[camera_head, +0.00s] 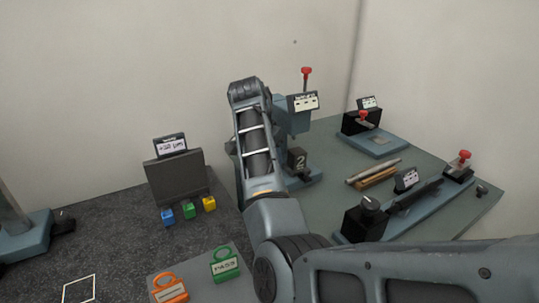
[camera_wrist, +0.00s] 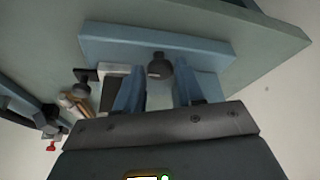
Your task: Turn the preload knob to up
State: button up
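In the wrist view a dark round knob (camera_wrist: 159,66) with a small light mark stands against a blue plate (camera_wrist: 105,42). My gripper (camera_wrist: 160,88) has its two bluish fingers spread, one on each side of the knob. I cannot tell whether they touch it. In the head view my gripper is hidden behind my arm and the blue upright fixture (camera_head: 291,122). A black knob (camera_head: 370,203) sits on a black block at the front of a blue rail fixture; its label is too small to read, and I cannot tell which is the preload knob.
A red-topped lever (camera_head: 306,72) rises above the upright fixture. Another fixture (camera_head: 376,141) and metal rods (camera_head: 374,170) stand to the right. Coloured blocks (camera_head: 188,211), a dark display stand (camera_head: 176,175) and green (camera_head: 225,264) and orange (camera_head: 170,289) tags are at left.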

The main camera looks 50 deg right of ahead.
jog(key=o, duration=0.3)
jog(key=v, duration=0.8)
jog(key=shift+b, duration=0.3)
jog(key=shift+f, duration=0.1)
